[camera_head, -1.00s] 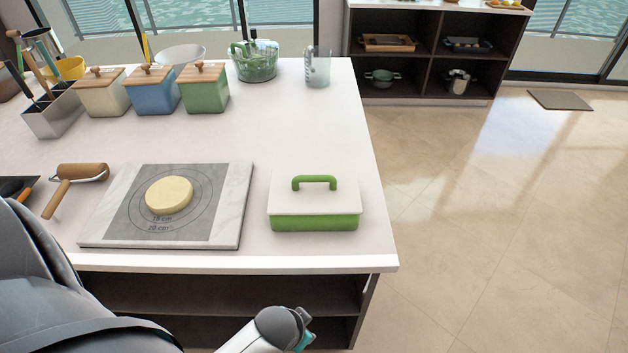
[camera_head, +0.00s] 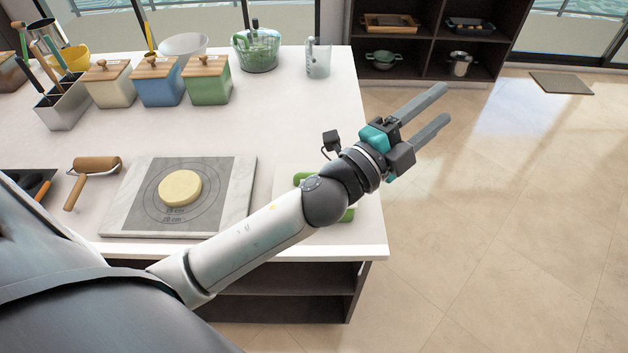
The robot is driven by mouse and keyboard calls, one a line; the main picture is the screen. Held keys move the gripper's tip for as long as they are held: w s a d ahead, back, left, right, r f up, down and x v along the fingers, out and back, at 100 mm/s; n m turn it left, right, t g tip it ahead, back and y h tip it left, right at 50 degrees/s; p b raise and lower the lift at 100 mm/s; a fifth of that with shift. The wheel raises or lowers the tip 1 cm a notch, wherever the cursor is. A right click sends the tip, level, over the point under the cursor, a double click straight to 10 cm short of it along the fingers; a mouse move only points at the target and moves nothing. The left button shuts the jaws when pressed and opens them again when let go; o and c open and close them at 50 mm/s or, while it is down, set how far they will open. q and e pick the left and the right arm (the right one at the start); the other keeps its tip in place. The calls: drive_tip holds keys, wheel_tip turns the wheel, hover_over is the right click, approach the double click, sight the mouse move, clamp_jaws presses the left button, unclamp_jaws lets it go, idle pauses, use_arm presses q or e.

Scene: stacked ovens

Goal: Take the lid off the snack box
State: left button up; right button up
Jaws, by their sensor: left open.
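The snack box (camera_head: 347,215) stands near the right front corner of the counter, mostly hidden behind my left arm. Only bits of its green body show. Its white lid (camera_head: 284,182) is on it, and part of the green handle (camera_head: 300,178) shows just above my arm. My left gripper (camera_head: 446,104) is open and empty. It is up and to the right of the box, past the counter's right edge, with its fingers pointing up and right over the floor. My right gripper is not in view.
A marble board (camera_head: 235,205) with a round of dough (camera_head: 180,188) lies left of the box. A rolling pin (camera_head: 95,168) lies further left. Canisters, a green basket (camera_head: 256,52) and a measuring cup (camera_head: 317,58) line the back. The counter between is clear.

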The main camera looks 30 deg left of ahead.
use_arm(q)
drive_tip(key=s+d+r+m+g+h, duration=0.3)
drive_tip(key=d+r+m+g+h, duration=0.15)
drive_tip(key=d+m+h, duration=0.5)
drive_tip(key=s+d+f+m+g+y+p, duration=0.15)
drive_tip(key=s+f+m+g, duration=0.3)
drive_tip(key=m+g, duration=0.8)
drive_tip(key=w+a+f+m+y, duration=0.3)
drive_tip(key=a+f+m+y, duration=0.4)
drive_tip(key=a+f+y, duration=0.55)
drive_tip(key=w+a+r+y, duration=0.1)
drive_tip(key=a+r+y, duration=0.1)
drive_tip(key=a, duration=0.6)
drive_tip(key=a+r+y, duration=0.1)
drive_tip(key=a+y, duration=0.2)
drive_tip(key=a, duration=0.4)
drive_tip(key=shift+n, duration=0.3)
drive_tip(key=shift+a+p+x, duration=0.15)
drive_tip(key=shift+p+x, duration=0.25)
drive_tip(key=shift+x, duration=2.1)
drive_tip(key=shift+a+p+x, duration=0.15)
drive_tip(key=shift+p+x, duration=0.3)
drive_tip(key=shift+x, duration=2.05)
drive_tip(key=shift+a+p+x, duration=0.15)
drive_tip(key=shift+p+x, duration=0.25)
drive_tip(key=shift+x, duration=2.1)
drive_tip(key=shift+s, duration=0.2)
